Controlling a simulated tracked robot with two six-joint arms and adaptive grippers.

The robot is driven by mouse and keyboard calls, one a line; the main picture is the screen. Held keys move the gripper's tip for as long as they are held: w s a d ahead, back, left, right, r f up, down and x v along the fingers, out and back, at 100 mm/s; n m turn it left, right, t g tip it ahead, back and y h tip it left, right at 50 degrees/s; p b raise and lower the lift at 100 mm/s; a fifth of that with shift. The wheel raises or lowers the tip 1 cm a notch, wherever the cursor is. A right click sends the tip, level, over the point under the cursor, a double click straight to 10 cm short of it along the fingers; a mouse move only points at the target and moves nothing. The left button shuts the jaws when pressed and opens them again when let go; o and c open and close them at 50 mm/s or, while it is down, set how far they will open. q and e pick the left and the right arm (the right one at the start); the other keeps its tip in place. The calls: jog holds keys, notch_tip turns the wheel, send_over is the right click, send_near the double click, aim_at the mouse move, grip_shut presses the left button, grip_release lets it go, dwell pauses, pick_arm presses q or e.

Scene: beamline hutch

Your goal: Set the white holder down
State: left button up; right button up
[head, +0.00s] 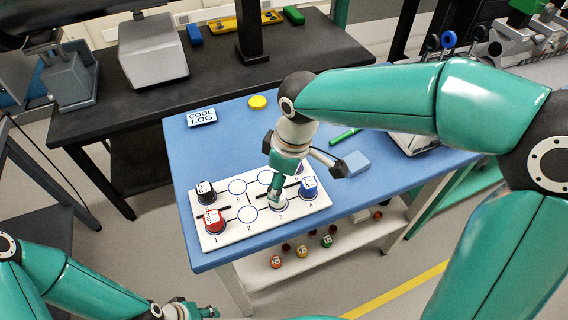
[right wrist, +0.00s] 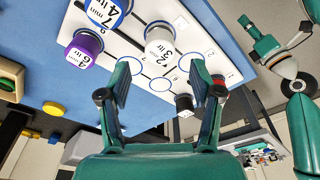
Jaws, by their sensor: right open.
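The white holder (head: 279,204) stands upright on the white numbered board (head: 240,236), at the spot marked 3. It also shows in the right wrist view (right wrist: 164,43), with dark print on its top. My right gripper (head: 276,188) is over the board, just above and behind the holder in the head view. Its fingers (right wrist: 160,72) are spread, and the holder shows between and just beyond their tips, apart from them. The holder's base is partly hidden in the head view. My left gripper (head: 192,311) is at the bottom edge, away from the board; its jaws are too small to read.
The board also carries a black holder (head: 205,190), a red holder (head: 213,220), a blue holder (head: 308,187) and a purple holder (right wrist: 87,46).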

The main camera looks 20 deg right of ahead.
jog(key=r, duration=0.5)
jog(key=shift+s+d+r, duration=0.25)
jog(key=shift+d+r, duration=0.05)
jog(key=shift+d, duration=0.05)
